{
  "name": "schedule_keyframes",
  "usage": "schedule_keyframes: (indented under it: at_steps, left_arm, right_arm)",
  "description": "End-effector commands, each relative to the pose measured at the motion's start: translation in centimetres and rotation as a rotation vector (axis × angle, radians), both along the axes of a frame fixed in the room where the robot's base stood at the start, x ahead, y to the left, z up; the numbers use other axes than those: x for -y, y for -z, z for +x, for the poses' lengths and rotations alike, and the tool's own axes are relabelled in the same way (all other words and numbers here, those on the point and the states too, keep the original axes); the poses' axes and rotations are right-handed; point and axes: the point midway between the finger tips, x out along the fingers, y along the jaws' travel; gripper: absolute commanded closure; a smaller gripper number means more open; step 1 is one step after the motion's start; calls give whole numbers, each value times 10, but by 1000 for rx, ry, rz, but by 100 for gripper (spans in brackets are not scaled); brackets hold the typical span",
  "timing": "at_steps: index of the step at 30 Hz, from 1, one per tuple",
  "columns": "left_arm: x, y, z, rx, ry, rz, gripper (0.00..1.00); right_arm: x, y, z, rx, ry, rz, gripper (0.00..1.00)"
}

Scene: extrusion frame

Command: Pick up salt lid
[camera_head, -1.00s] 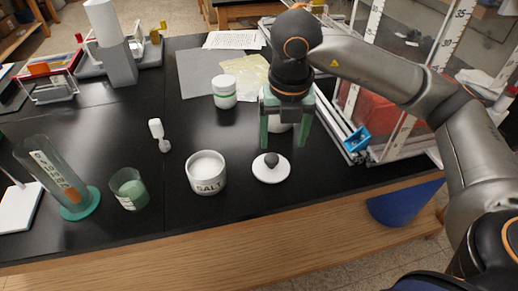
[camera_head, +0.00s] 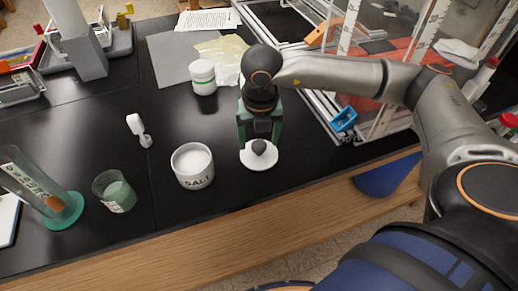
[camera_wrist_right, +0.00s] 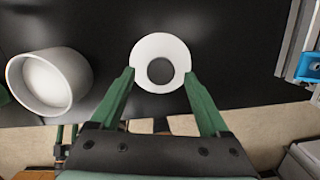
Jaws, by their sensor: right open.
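The salt lid (camera_head: 259,162) is a white disc with a dark round knob, lying flat on the black bench top near its front edge. It also shows in the right wrist view (camera_wrist_right: 160,48). The white salt jar (camera_head: 192,168) stands open to its left, marked SALT. My right gripper (camera_head: 259,146) is open and empty, pointing down over the lid with a finger on either side of the knob in the head view. In the right wrist view the lid lies just beyond and between the green fingertips.
A white plastic jar (camera_head: 203,78) stands behind the salt jar. A clear-walled metal frame (camera_head: 345,118) stands to the right.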

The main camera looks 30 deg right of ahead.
Motion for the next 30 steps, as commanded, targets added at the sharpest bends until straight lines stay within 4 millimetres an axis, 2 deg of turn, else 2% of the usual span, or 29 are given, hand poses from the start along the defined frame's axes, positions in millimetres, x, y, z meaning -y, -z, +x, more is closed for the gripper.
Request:
schedule_keyframes:
  at_steps: [6,14,30]
  left_arm:
    - [0,-6,0,1,0,0,36]
    - [0,-5,0,1,0,0,36]
    - [0,-5,0,0,1,1,36]
  right_arm:
    - [3,26,3,-1,0,0,21]
    - [3,29,4,1,0,0,21]
    - [3,29,4,1,-1,-1,81]
